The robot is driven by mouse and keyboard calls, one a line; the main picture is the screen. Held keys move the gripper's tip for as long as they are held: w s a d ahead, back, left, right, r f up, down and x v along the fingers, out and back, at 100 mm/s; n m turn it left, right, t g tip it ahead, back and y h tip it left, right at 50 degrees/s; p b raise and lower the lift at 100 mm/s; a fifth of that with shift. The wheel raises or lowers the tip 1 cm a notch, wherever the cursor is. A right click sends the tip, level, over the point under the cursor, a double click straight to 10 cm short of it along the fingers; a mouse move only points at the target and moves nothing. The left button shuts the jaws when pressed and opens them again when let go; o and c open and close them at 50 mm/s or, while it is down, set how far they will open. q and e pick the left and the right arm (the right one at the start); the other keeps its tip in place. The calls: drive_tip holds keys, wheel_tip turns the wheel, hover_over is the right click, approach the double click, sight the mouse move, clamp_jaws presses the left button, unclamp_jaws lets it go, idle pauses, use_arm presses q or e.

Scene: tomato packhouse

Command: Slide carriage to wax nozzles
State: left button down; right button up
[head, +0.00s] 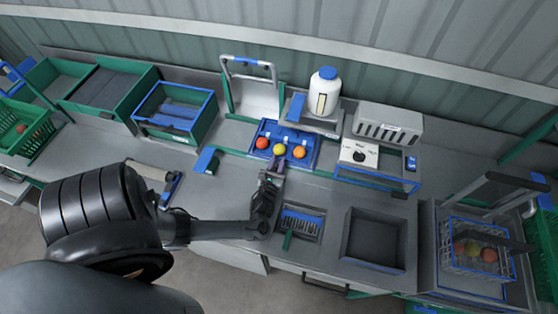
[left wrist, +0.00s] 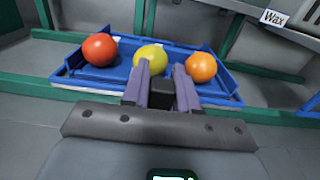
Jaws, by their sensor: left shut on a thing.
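The blue carriage (head: 308,163) is a shallow tray holding a red tomato (head: 262,143), a yellow tomato (head: 279,150) and an orange tomato (head: 299,152) in a row. It also shows in the left wrist view (left wrist: 225,135). My left gripper (head: 274,170) is at the middle of its near side, shut on the carriage; the fingers (left wrist: 165,85) hide the exact grip point and part of the yellow tomato. A "Wax" label (left wrist: 274,17) is on a grey housing behind and right of the carriage. The wax nozzles cannot be made out. My right gripper is not in view.
A white bottle with a blue cap (head: 324,92) stands behind the carriage. A grey slotted box (head: 388,124) and a dial unit (head: 358,153) are to the right. A blue-rimmed bin (head: 178,133) stands left. A wire basket (head: 458,262) with tomatoes is far right.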

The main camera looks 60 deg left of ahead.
use_arm(q)
drive_tip(key=shift+w+d, duration=0.1)
drive_tip(key=shift+w, duration=0.05)
drive_tip(key=c, duration=1)
unclamp_jaws()
drive_tip(key=shift+o, duration=0.2)
drive_tip(key=v, duration=1)
drive_tip(key=shift+s+d, duration=0.25)
drive_tip(key=shift+s, duration=0.1)
